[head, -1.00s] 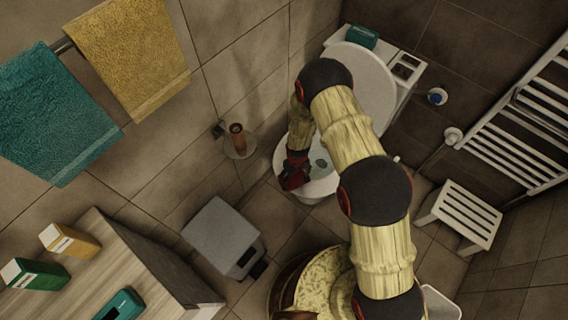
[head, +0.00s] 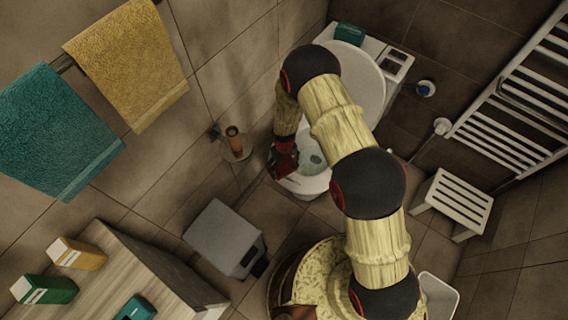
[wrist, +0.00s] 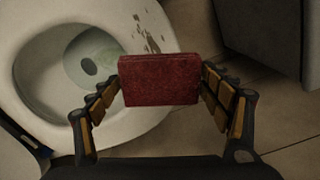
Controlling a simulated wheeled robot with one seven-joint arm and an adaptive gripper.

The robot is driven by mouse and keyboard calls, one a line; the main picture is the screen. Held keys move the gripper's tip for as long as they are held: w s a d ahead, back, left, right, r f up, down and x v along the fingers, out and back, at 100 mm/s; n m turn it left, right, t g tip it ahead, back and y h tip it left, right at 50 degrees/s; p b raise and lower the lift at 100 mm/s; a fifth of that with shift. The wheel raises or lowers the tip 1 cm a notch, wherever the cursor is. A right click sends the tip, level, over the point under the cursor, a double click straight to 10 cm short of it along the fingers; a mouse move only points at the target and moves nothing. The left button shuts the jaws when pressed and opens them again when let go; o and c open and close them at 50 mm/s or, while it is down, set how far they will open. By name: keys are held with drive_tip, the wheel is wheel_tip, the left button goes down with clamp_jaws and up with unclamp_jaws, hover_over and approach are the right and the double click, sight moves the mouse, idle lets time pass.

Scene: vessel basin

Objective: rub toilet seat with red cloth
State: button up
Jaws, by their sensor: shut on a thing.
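The white toilet seat (head: 309,188) lies below my gripper, with its lid (head: 362,75) raised behind it. In the wrist view the pale seat (wrist: 32,40) rings the bowl and carries dark brown specks (wrist: 146,32) on its right part, just beyond the cloth. My gripper (head: 283,160) is over the left side of the toilet. In the wrist view it is shut on the red cloth (wrist: 158,80), a block-like pad between the two fingers. The cloth's underside is hidden, so I cannot tell whether it touches the seat.
A grey bin (head: 224,238) stands left of the toilet, and a brush holder (head: 234,143) is on the wall. A white stool (head: 453,202) and a towel radiator (head: 525,100) are at the right.

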drive_tip(key=shift+r+p, duration=0.5)
drive_tip(key=shift+r, duration=0.7)
drive_tip(key=shift+d+f, duration=0.1)
